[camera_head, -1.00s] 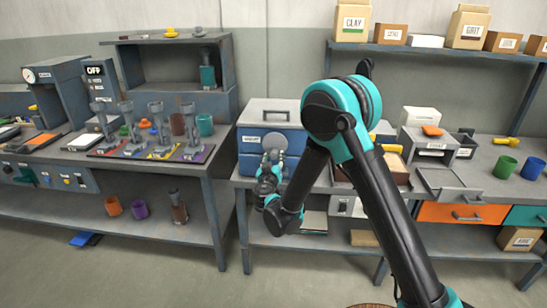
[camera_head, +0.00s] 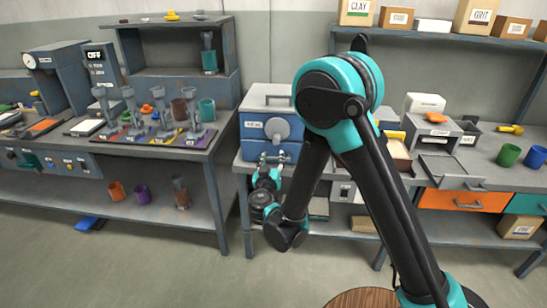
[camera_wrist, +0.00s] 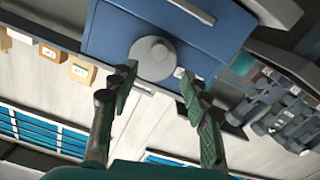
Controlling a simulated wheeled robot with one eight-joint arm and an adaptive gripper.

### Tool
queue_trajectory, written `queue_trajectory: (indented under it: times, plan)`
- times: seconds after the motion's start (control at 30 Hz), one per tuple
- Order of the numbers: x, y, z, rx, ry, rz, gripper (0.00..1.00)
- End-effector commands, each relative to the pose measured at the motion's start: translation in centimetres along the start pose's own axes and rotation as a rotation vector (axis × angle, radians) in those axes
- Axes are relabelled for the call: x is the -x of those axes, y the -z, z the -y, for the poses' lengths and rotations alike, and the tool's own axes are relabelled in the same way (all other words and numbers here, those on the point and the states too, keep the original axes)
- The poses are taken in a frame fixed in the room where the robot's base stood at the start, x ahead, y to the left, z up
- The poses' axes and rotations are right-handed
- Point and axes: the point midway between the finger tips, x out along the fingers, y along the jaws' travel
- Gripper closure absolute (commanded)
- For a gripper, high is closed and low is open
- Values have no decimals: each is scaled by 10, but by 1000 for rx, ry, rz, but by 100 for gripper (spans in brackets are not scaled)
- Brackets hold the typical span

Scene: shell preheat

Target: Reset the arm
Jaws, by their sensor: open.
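My gripper (camera_head: 272,157) is open and empty in the head view, in front of and just below the round grey knob (camera_head: 277,129) of a blue box with a grey lid (camera_head: 258,150). The box stands on the middle bench. In the wrist view, the two fingers of my gripper (camera_wrist: 158,78) are spread, with the knob (camera_wrist: 153,58) and the blue front (camera_wrist: 115,32) ahead of them. The fingertips appear apart from the knob. My bent arm hides part of the bench to the right of the box.
The left bench (camera_head: 140,152) holds upright clamps on coloured mats. Labelled boxes stand on the upper right shelf (camera_head: 420,35). A round wooden top (camera_head: 355,299) is near my base.

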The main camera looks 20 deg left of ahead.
Motion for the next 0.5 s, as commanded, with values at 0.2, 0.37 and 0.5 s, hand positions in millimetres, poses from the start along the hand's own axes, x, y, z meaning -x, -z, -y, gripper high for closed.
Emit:
queue_trajectory:
  times: [0.2, 0.37, 0.5]
  plan:
    - [-1, 0, -3, 1, -4, 5, 53]
    - [-15, -8, -50, 14, -65, 87, 53]
    - [-26, -26, -134, 34, -158, 245, 53]
